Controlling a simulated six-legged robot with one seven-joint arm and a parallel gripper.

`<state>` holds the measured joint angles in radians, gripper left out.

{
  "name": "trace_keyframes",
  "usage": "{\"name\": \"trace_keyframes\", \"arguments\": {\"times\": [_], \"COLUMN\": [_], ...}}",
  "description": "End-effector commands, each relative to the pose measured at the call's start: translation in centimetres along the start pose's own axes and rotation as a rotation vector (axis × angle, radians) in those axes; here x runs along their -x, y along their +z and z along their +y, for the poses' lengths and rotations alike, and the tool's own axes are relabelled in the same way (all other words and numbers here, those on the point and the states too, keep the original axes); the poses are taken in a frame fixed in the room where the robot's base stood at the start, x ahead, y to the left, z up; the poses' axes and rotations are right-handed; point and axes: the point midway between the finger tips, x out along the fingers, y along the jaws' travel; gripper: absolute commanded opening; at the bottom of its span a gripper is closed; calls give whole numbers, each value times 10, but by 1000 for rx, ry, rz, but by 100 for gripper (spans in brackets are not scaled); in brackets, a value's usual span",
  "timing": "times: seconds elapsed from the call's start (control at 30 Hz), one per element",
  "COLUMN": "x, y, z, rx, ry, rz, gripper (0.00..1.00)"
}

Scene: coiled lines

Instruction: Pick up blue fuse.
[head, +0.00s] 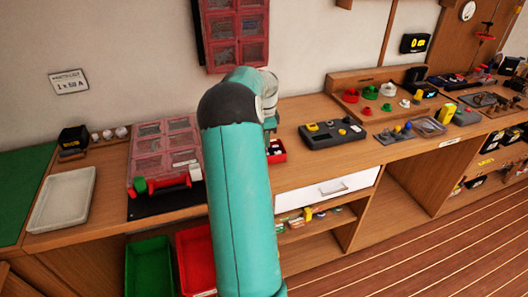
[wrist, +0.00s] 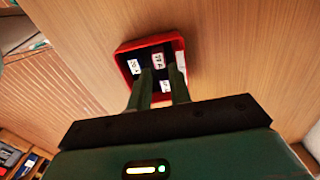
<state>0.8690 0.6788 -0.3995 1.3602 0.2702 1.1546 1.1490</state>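In the wrist view, a small red tray (wrist: 122,74) holds several dark blocks with white labels. One labelled block (wrist: 158,60) stands in the middle, with others at the left and right and one nearer my fingers. Some look dark navy, but I cannot tell for certain which is the blue fuse. My gripper (wrist: 160,92) has its two green fingers apart over the near side of the tray. I see nothing clearly held between them. In the head view the red tray (head: 280,157) shows partly beside my arm, and my gripper is mostly hidden behind the arm.
The wooden bench holds a red clear-lidded case (head: 165,150) and a pale tray (head: 63,198) at left. A dark device (head: 333,133) stands right of the red tray. Green (head: 148,268) and red (head: 195,255) bins are below the bench. Bare wood surrounds the small tray.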

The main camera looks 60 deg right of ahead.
Motion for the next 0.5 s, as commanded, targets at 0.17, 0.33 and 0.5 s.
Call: {"name": "trace_keyframes", "arguments": {"times": [0.17,0.33,0.5], "x": [-27,-32,-32], "y": [0,0,1], "z": [0,0,0], "rx": [-1,0,0], "ry": [3,0,1], "rz": [-1,0,0], "gripper": [20,20,12]}}
